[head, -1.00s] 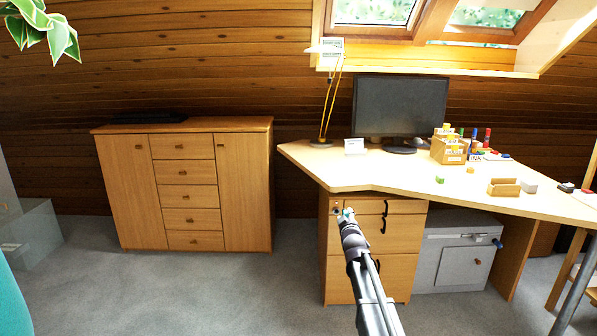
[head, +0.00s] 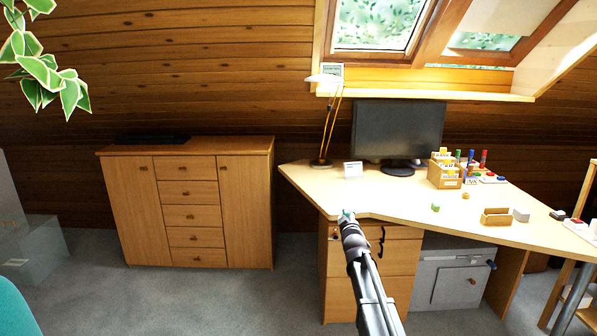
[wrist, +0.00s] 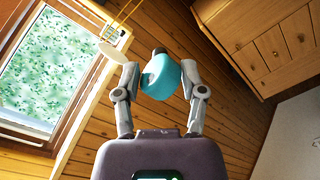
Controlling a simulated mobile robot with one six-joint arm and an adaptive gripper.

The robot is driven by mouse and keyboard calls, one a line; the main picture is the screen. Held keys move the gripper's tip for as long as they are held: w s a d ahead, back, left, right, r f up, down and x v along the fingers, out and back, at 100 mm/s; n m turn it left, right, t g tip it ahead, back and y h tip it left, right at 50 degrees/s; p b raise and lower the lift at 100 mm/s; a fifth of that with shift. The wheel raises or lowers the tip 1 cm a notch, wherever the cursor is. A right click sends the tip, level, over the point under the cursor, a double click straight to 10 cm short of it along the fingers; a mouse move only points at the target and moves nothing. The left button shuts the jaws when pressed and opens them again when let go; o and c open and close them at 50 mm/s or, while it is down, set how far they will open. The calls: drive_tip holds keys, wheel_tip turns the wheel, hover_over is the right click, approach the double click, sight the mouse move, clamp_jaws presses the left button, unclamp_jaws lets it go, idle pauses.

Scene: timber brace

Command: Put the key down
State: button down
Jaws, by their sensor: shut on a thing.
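My gripper (wrist: 160,80) is shut on a teal-headed thing, which I take to be the key (wrist: 161,77). In the wrist view it sits between the two fingertips, with a short dark part sticking out beyond it. In the head view the gripper (head: 347,217) and a speck of teal show at the front edge of the desk (head: 390,200), in front of the wooden drawer unit (head: 395,257). I cannot tell how far the key is from the desktop. The key's shaft is mostly hidden.
The desktop's front left is clear. A lamp (head: 321,163), a white card (head: 353,169) and a monitor (head: 398,130) stand behind. A wooden organiser (head: 444,175), a green block (head: 435,208) and a small open box (head: 496,217) are to the right.

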wheel_tip(320, 180, up, 25)
drive_tip(key=p, duration=2.4)
drive_tip(key=shift+s, duration=0.15)
idle(0.7)
